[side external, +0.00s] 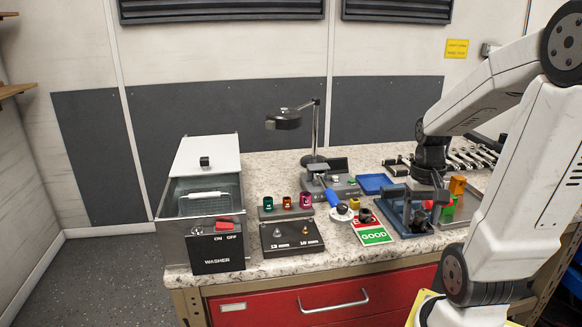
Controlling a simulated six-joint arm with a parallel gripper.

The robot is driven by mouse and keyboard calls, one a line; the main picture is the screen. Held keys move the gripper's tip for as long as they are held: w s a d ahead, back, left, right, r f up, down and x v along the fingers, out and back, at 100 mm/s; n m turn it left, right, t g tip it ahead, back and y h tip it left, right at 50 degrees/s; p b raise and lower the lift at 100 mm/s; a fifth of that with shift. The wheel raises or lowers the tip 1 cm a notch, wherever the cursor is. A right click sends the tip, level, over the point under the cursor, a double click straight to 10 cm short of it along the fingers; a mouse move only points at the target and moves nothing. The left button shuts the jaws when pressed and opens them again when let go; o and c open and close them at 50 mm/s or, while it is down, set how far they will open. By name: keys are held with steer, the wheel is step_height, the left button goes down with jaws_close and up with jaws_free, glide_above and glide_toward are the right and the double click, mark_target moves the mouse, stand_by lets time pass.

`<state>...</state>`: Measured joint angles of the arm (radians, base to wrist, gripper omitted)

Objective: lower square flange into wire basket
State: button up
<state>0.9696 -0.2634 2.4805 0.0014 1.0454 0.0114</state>
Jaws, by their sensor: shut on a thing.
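My gripper (437,182) points down at the right of the bench, above and behind the blue fixture (407,212). It is shut on a part that I take to be the square flange; its outline is too small and dark to make out against the fixture. The wire basket (204,206) is at the left, in the open tank of the washer (217,250), with its pale handle across the top. Most of its mesh is hidden by the tank wall. My gripper is far to the right of the basket.
A blue tray (375,184) lies behind. Coloured blocks (457,186) stand at right.

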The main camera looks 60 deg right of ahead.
steer(key=shift+w, duration=0.1)
stand_by(0.6)
steer(key=w+a+r, duration=0.1)
steer(key=w+a, duration=0.5)
steer(key=w, duration=0.9)
steer(key=w+a+r, duration=0.1)
steer(key=w+a, duration=0.5)
steer(key=w, duration=0.9)
steer(key=w+a+r, duration=0.1)
steer(key=w+a, duration=0.5)
steer(key=w, duration=0.9)
steer(key=shift+a+r, duration=0.3)
steer(key=shift+w, duration=0.1)
steer(key=shift+f, duration=0.2)
steer(key=shift+f, duration=4.9)
